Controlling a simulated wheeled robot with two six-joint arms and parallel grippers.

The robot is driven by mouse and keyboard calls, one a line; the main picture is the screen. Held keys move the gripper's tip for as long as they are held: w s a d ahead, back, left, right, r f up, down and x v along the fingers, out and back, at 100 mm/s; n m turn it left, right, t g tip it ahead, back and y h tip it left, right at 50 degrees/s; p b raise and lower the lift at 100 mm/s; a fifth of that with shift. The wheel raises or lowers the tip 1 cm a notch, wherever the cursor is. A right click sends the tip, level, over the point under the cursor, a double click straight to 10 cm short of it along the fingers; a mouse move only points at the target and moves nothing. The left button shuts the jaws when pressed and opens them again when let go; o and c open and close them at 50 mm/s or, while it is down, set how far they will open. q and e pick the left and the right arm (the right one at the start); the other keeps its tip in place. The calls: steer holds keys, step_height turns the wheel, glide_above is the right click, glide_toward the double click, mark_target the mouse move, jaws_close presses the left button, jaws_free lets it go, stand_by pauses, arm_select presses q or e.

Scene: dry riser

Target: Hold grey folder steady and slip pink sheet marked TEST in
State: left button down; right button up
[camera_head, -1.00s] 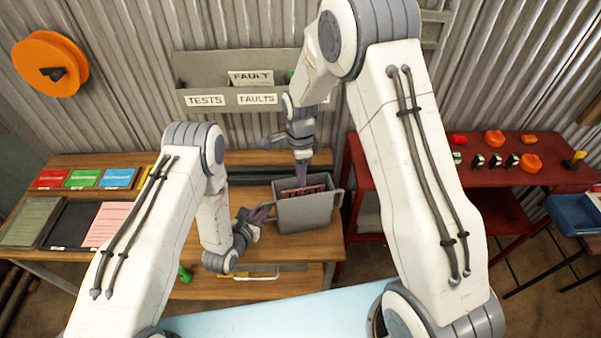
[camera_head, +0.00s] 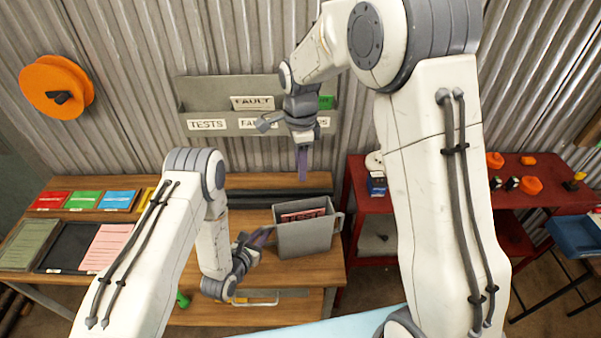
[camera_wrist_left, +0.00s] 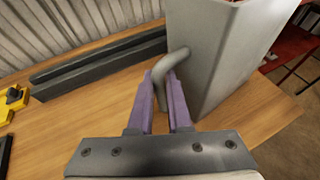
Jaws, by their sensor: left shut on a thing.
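A grey open-topped box-like holder (camera_head: 305,240) with side handles stands on the wooden bench, with dark red items (camera_head: 303,214) inside. My left gripper (camera_head: 268,233) is shut on its left handle; the handle (camera_wrist_left: 178,62) also shows between the purple fingers (camera_wrist_left: 167,85) in the left wrist view. My right gripper (camera_head: 303,178) hangs above and behind the holder, fingers down and apart from it; its fingers show edge-on, so opening is unclear. A pink sheet (camera_head: 106,246) lies on the bench at the left; its writing is too small to read. A grey-green folder-like sheet (camera_head: 28,245) lies farther left.
A grey wall rack (camera_head: 220,95) carries a FAULT card and labels, including TESTS. Red, green and blue cards (camera_head: 83,201) lie at the bench's back left. Dark bars (camera_head: 275,190) lie behind the holder. A red table (camera_head: 450,195) stands to the right.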

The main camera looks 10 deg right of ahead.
stand_by(0.4)
arm_select(q)
steer(key=c, duration=0.8)
jaws_free()
steer(key=shift+o, duration=0.2)
